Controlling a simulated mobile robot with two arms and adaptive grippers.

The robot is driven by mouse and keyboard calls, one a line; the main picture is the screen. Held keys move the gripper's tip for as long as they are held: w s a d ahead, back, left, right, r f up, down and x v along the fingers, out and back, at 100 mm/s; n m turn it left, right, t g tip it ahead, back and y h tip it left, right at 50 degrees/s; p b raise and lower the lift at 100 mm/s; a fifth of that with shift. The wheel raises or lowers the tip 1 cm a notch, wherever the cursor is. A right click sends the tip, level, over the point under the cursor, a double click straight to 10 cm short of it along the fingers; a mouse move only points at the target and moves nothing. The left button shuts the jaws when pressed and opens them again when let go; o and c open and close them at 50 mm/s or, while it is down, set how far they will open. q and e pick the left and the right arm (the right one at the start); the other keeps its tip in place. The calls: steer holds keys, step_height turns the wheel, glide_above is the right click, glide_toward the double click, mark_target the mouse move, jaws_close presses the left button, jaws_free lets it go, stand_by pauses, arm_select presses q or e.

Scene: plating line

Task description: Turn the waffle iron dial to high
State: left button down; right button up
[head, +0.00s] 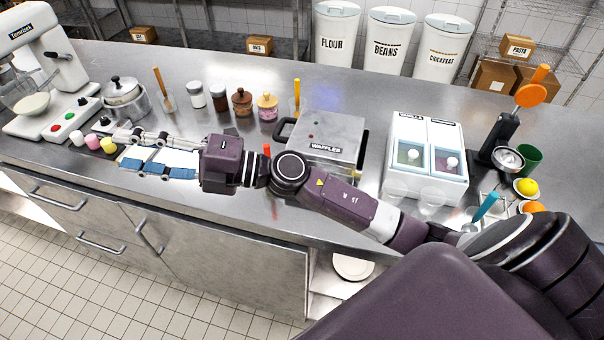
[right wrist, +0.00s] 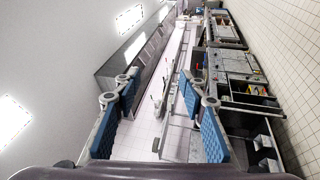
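The waffle iron (head: 335,127) is a grey metal box with a WAFFLES label on its front and a dark handle at its left. It stands closed on the steel counter. A small red piece (head: 267,149) shows just left of its front, above my arm; I cannot tell whether it is the dial. My right forearm covers the area before the iron, and no dial setting can be read. My right gripper (head: 130,151) is left of the iron, pointing left over the counter. Its blue-padded fingers stand apart and empty, also in the right wrist view (right wrist: 158,112). My left gripper is out of view.
A stand mixer (head: 55,70), a lidded pot (head: 124,98) and several jars (head: 242,103) stand at the left and back. A white two-bin dispenser (head: 425,155) stands right of the iron. Clear glasses (head: 432,200) stand near my forearm.

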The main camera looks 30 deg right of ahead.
steer(key=d+f+n+g+h, duration=0.2)
steer(key=f+n+g+h, duration=0.15)
steer(key=f, duration=0.35)
steer(key=d+f+n+g+h, duration=0.3)
steer(key=f+n+g, duration=0.2)
steer(key=f, duration=0.3)
steer(key=d+f+g+h, duration=0.1)
steer(key=d+h, duration=0.2)
steer(key=d, duration=0.6)
steer(key=d+f+m+g+h, duration=0.1)
steer(key=d+h, duration=0.3)
steer(key=d, duration=0.5)
steer(key=d+f+m+g+h, duration=0.1)
steer(key=d+h, duration=0.2)
steer(key=d, duration=0.6)
steer(key=shift+s+d+f+m+h, duration=0.2)
steer(key=shift+s+m+h, duration=0.05)
steer(key=shift+h, duration=0.1)
steer(key=shift+s+d+f, duration=0.1)
steer(key=shift+d, duration=0.25)
step_height(320, 180, down, 6)
steer(key=p, duration=0.2)
steer(key=shift+a+p, duration=0.1)
steer(key=shift+p, duration=0.2)
steer(key=shift+f, duration=0.75)
jaws_close()
